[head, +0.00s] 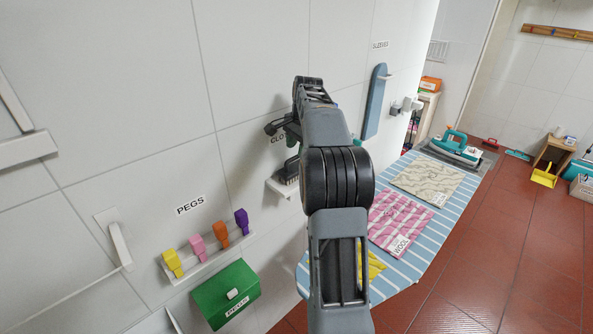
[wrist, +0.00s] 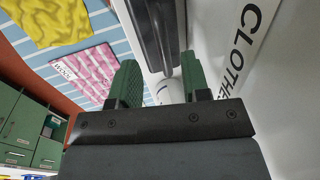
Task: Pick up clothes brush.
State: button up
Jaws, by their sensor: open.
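The clothes brush (head: 289,172) is dark, with bristles, on a small white wall ledge. It is partly hidden by my arm in the head view. In the wrist view the dark grey brush (wrist: 158,35) shows just beyond my fingertips, in line with the gap between them. My gripper (wrist: 159,68) is open, with two green fingers apart and nothing clearly held. In the head view my gripper (head: 292,130) is at the wall by the brush, mostly hidden by my own arm. Whether a finger touches the brush I cannot tell.
A CLOTHES label (wrist: 240,48) is on the wall close by. Coloured pegs (head: 221,235) and a green box (head: 227,294) are at lower left. A striped ironing board (head: 440,218) with folded cloths and an iron (head: 455,146) is at right. A blue sleeve board (head: 375,102) hangs on the wall.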

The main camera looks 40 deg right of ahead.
aim_at(296, 156)
jog(key=shift+w+f+p, duration=0.15)
jog(key=shift+w+f, duration=0.1)
jog(key=shift+f, duration=0.6)
jog(key=shift+w+f+p, duration=0.1)
jog(key=shift+w+f, duration=0.1)
jog(key=shift+f, duration=0.65)
jog(key=shift+w+f+p, duration=0.15)
jog(key=shift+w+f, duration=0.1)
jog(key=shift+f, duration=0.6)
grip_shut()
